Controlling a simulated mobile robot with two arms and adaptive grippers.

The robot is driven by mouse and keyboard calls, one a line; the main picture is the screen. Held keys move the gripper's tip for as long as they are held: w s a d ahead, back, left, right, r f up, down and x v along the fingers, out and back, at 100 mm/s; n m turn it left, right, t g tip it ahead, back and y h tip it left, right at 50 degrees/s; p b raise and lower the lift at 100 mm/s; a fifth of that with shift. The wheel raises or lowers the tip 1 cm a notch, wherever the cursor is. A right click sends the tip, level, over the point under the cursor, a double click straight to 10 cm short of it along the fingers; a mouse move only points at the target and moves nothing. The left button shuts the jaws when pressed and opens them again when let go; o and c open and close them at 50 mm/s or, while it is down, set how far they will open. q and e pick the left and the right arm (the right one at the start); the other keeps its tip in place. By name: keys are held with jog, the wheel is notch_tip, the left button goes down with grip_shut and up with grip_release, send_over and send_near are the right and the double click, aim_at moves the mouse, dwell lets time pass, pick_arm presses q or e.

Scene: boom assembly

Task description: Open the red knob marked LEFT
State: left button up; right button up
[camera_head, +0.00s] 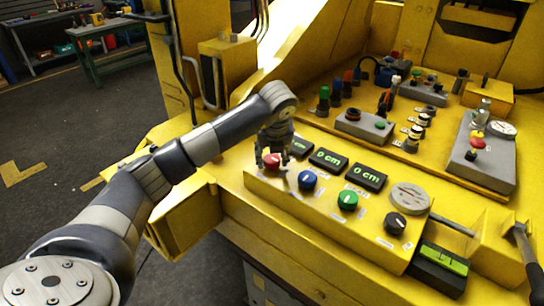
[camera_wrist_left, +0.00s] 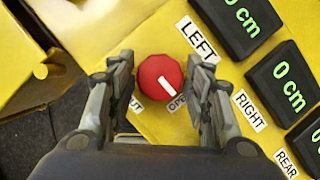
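The red knob (camera_wrist_left: 160,77) sits on the yellow panel beside the label LEFT (camera_wrist_left: 198,38). Its white pointer line is tilted towards a partly hidden label that begins with OPE. In the head view the red knob (camera_head: 271,160) is at the left end of the knob row. My left gripper (camera_wrist_left: 163,80) is open, with one finger on each side of the knob; a small gap shows on both sides. In the head view my left gripper (camera_head: 272,152) is right above the knob. My right gripper is not in view.
Beside the red knob are a blue knob (camera_head: 307,181), a green knob (camera_head: 347,200) and a black knob (camera_head: 394,224). Displays reading 0 cm (camera_head: 327,159) stand behind them. A grey control box (camera_head: 365,125) and levers stand further back.

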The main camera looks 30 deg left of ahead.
pick_arm(q)
jog(key=shift+o, duration=0.2)
jog(key=v, duration=1.2)
dwell(0.4)
